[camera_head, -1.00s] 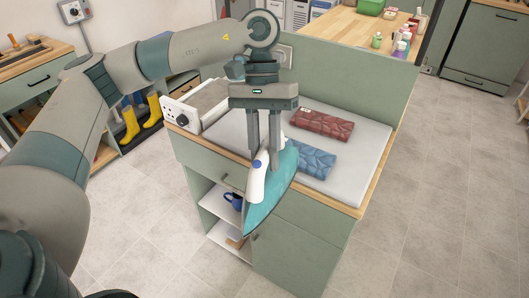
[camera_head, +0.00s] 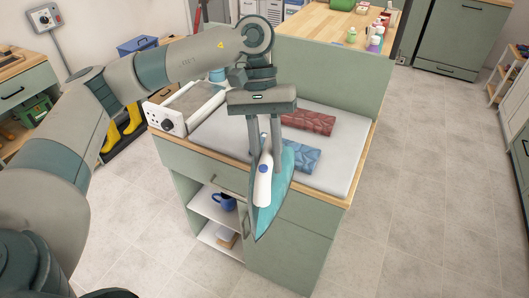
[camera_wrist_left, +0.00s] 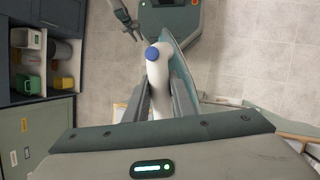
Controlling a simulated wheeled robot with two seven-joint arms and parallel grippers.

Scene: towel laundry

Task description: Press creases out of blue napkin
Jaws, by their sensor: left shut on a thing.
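The blue napkin (camera_head: 303,157) lies on the grey pad on the counter, with crease lines across it. The iron, with a white handle (camera_head: 264,177) and teal body (camera_head: 277,193), hangs from my left gripper (camera_head: 264,152). The gripper is shut on the white handle. The iron tilts with its tip down, in front of the counter's near edge in the picture, and covers the napkin's left end. In the left wrist view the handle (camera_wrist_left: 158,80) sits between the fingers. My right gripper is not in the head view; a small open claw (camera_wrist_left: 127,22) shows at the top of the wrist view.
A dark red folded cloth (camera_head: 308,122) lies behind the blue napkin. The grey pad (camera_head: 343,150) has bare room on the right. A white control box (camera_head: 165,118) stands at the counter's left. Open shelves below hold a blue mug (camera_head: 223,202).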

